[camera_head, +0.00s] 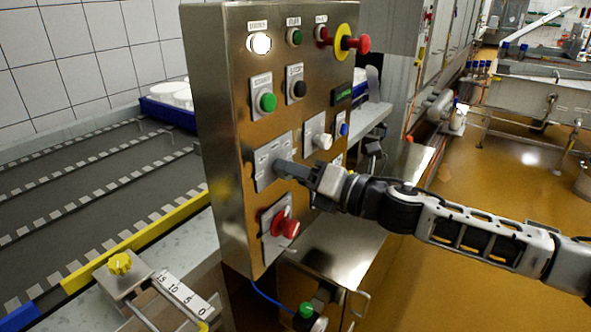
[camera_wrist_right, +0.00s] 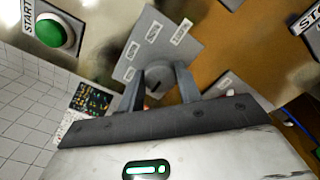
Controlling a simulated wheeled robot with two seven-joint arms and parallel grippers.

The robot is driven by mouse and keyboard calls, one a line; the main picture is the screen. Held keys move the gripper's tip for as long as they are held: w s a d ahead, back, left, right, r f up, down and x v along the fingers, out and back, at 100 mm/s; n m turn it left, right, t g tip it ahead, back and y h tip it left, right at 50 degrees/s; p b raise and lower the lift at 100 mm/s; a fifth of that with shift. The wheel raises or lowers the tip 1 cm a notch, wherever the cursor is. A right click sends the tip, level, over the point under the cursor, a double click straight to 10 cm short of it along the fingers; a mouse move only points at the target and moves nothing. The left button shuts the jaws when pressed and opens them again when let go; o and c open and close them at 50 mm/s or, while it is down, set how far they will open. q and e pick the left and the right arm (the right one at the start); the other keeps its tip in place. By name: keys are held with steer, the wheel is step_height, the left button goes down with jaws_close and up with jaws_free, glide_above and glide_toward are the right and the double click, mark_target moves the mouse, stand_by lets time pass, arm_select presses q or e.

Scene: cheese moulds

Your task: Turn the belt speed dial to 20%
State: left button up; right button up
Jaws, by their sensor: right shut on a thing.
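The metal control panel (camera_head: 225,90) stands in the middle of the head view. My right gripper (camera_head: 283,170) reaches it from the right at a grey square dial plate (camera_head: 267,158), left of centre on the panel. In the right wrist view my right gripper (camera_wrist_right: 162,82) has one finger on each side of a round grey knob (camera_wrist_right: 161,75) on its labelled plate (camera_wrist_right: 150,38) and is shut on it. A dark mark shows on the knob. The labels are too small to read, so the setting cannot be told. In the head view the fingers hide the knob. My left gripper is out of view.
A green START button (camera_head: 268,102) and a black button (camera_head: 299,88) sit above the dial. A red rotary switch (camera_head: 287,228) is below it, a white knob (camera_head: 323,141) to its right. A red emergency button (camera_head: 362,44) juts out higher up. The conveyor (camera_head: 80,190) lies left.

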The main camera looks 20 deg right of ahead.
stand_by(0.3)
steer(key=o, duration=0.8)
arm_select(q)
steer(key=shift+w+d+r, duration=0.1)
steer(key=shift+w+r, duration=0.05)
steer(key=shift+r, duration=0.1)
arm_select(e)
steer(key=shift+o, duration=0.8)
arm_select(q)
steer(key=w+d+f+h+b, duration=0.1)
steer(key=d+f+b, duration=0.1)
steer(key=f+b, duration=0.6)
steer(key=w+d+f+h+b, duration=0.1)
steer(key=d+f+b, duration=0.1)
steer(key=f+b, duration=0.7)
steer(key=b, duration=0.5)
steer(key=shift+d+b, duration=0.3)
steer(key=shift+b, duration=0.1)
arm_select(e)
steer(key=v, duration=1.6)
